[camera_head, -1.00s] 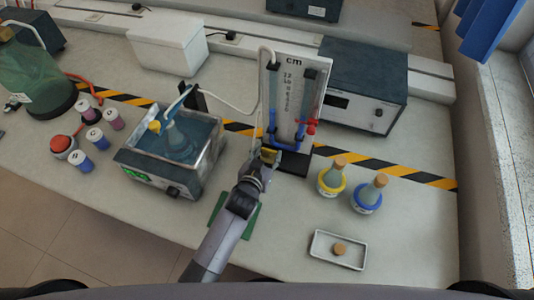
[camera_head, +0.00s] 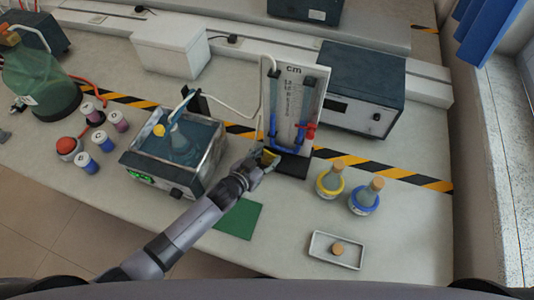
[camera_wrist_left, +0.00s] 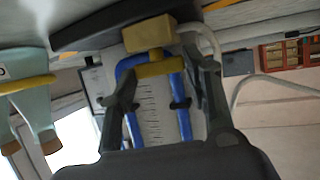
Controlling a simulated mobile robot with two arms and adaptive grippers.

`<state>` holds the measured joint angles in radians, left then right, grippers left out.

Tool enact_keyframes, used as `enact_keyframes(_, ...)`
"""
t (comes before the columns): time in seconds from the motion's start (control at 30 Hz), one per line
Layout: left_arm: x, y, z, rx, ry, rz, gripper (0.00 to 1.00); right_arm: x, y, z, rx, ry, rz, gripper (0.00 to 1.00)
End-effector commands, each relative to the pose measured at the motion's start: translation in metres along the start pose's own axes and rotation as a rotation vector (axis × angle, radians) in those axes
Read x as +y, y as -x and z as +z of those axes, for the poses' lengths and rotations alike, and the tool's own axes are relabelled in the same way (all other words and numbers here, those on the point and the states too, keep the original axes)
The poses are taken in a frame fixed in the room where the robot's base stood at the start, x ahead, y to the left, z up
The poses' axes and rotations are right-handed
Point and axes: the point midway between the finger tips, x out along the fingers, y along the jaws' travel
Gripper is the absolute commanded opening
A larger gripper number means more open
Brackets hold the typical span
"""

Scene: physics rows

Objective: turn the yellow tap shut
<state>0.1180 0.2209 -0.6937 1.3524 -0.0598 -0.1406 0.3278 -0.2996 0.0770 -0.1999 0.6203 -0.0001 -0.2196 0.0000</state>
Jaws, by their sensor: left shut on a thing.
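The yellow tap (camera_head: 270,157) is at the foot of the white gauge board with its blue U-shaped tube (camera_head: 292,110). My left gripper (camera_head: 262,163) reaches it from the front left, and its jaws partly hide the tap. In the left wrist view the yellow tap's bar (camera_wrist_left: 160,69) lies between the two dark fingers, with a yellow block (camera_wrist_left: 149,34) just beyond it. The left gripper is shut on the tap. How far the tap is turned cannot be told. My right gripper is not in view.
A water bath (camera_head: 175,150) stands close left of my left arm. A grey instrument box (camera_head: 362,88) is behind right. Two corked flasks (camera_head: 330,182) (camera_head: 366,196) and a white tray (camera_head: 337,250) are on the right. A green mat (camera_head: 238,219) lies flat beside the arm.

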Motion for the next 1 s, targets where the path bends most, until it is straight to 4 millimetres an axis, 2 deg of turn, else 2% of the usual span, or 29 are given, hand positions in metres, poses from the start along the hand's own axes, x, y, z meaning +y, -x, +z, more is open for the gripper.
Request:
enact_keyframes(0.1,-0.006,0.000,0.000,-0.002,-0.035,0.060,0.17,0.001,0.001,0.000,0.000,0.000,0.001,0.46)
enact_keyframes(0.5,-0.008,-0.001,0.001,-0.001,-0.093,0.211,0.17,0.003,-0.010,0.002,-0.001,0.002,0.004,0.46)
enact_keyframes(1.0,-0.007,-0.001,0.000,0.000,-0.102,0.248,0.17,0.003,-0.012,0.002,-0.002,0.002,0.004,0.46)
